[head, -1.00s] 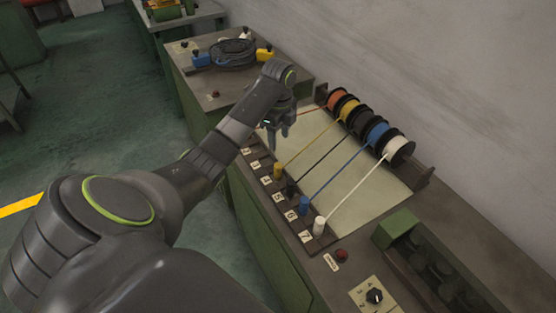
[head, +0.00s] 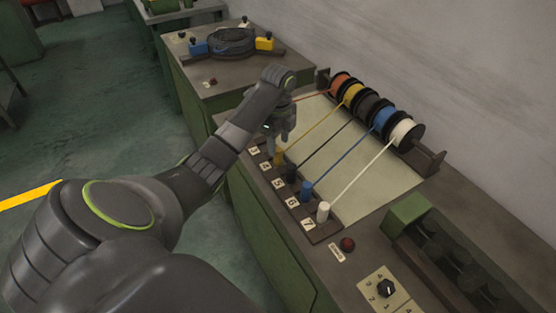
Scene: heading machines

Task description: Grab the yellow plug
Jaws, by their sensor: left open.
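The yellow plug (head: 279,158) stands upright in the numbered socket strip (head: 314,230), with a yellow cord running from it up to a yellow spool (head: 354,95). My left gripper (head: 277,145) points down with open jaws just above and behind the plug. In this view its fingertips overlap the plug's top edge, and I cannot tell whether they touch it. A black plug (head: 291,173), a blue plug (head: 306,191) and a white plug (head: 323,211) stand in the same strip. My left arm hides the far end of the strip. My right gripper is out of view.
Several coloured spools sit on a rack along the wall. A red button (head: 347,244), a dial (head: 386,288) and a green-ended dark holder (head: 408,211) are nearer. A second bench (head: 220,75) with a coiled black cable stands beyond. Taut cords cross the pale panel (head: 370,180).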

